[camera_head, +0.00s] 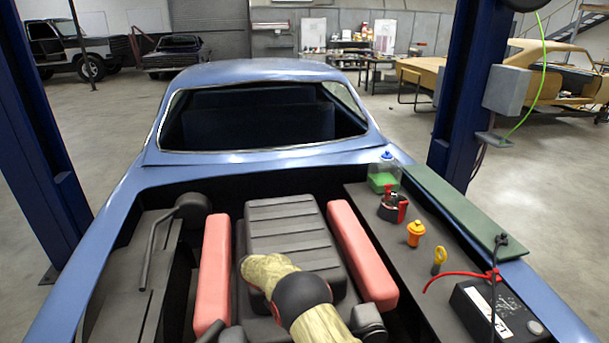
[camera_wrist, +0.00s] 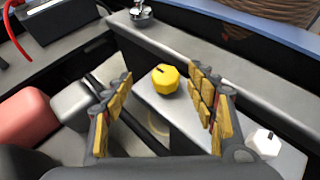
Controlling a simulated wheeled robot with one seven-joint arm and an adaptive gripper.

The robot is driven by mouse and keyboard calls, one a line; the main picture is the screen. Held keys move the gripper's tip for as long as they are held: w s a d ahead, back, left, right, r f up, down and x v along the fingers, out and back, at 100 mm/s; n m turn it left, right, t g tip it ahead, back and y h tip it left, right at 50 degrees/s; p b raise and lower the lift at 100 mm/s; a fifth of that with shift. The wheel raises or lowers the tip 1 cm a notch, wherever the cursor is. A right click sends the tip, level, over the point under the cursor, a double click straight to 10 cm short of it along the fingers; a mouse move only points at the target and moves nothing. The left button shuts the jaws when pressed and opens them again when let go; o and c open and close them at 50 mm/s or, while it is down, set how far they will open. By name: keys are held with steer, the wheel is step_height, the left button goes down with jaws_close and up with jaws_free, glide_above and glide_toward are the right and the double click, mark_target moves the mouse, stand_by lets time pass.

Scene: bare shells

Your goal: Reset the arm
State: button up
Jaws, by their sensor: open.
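My gripper (camera_wrist: 160,92) shows in the wrist view, its two fingers with yellow pads spread apart and nothing between them. A yellow cap (camera_wrist: 165,80) sits on a grey surface beyond the fingertips, between them in the picture; I see no contact. My arm (camera_head: 300,293), in a beige sleeve with a dark joint, reaches over the engine bay at the bottom middle of the head view. I cannot make out the gripper in the head view.
A blue car body (camera_head: 250,75) surrounds the bay. Red covers (camera_head: 214,270) flank the engine. The right ledge holds a green-fluid bottle (camera_head: 383,178), an orange cap (camera_head: 415,234), a yellow ring handle (camera_head: 438,258) and a battery (camera_head: 496,312). Blue posts (camera_head: 470,90) stand at both sides.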

steer(key=s+d+r+m+t+y, duration=0.2)
steer(key=s+d+r, duration=0.1)
steer(key=r, duration=0.5)
steer(key=s+d+r+m+t+y, duration=0.1)
steer(key=s+d+r+y, duration=0.2)
steer(key=r, duration=0.5)
steer(key=s+d+r+m+t+y, duration=0.2)
steer(key=d+r, duration=0.2)
steer(key=r, duration=0.3)
steer(key=s+d+r+m+t+y, duration=0.1)
steer(key=s+m+t, duration=0.1)
steer(key=s, duration=0.4)
steer(key=s+d+r+m+t+y+b, duration=0.1)
steer(key=s+d+r+m+t, duration=0.1)
steer(key=s, duration=0.4)
steer(key=s+d+r+m+t+y, duration=0.1)
steer(key=s+d+r+m+t, duration=0.1)
steer(key=s, duration=0.5)
steer(key=shift+d+t+b, duration=0.2)
steer(key=shift+t+b, duration=0.1)
steer(key=shift+t, duration=0.5)
steer(key=shift+r, duration=0.1)
